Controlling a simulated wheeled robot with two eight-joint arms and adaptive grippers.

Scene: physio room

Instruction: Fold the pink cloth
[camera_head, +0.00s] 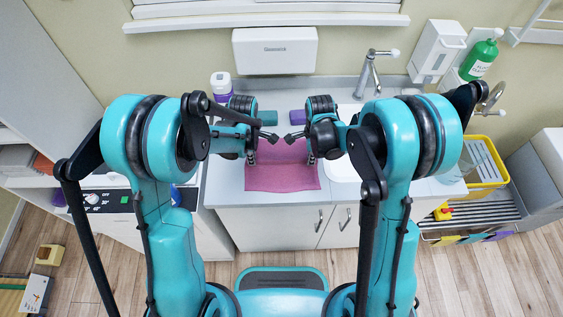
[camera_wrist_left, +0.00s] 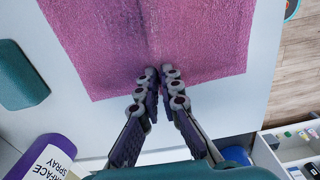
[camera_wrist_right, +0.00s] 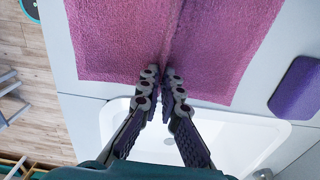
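The pink cloth (camera_head: 282,180) lies on the white counter between my two arms, its front part hanging or lying toward the counter's front edge. My left gripper (camera_head: 251,160) is at its left side and my right gripper (camera_head: 311,160) is at its right side. In the left wrist view, the fingertips (camera_wrist_left: 159,72) are nearly together at the cloth's edge (camera_wrist_left: 205,40), with a raised crease running away from them. In the right wrist view, the fingertips (camera_wrist_right: 167,72) are likewise closed at the opposite edge (camera_wrist_right: 225,50), on the same kind of crease.
A teal block (camera_head: 267,117) and a purple block (camera_head: 297,117) lie behind the cloth. A spray bottle (camera_head: 222,84) stands back left. The sink (camera_head: 342,168) is right of the cloth, with a tap (camera_head: 370,72) behind. A yellow crate (camera_head: 487,165) is further right.

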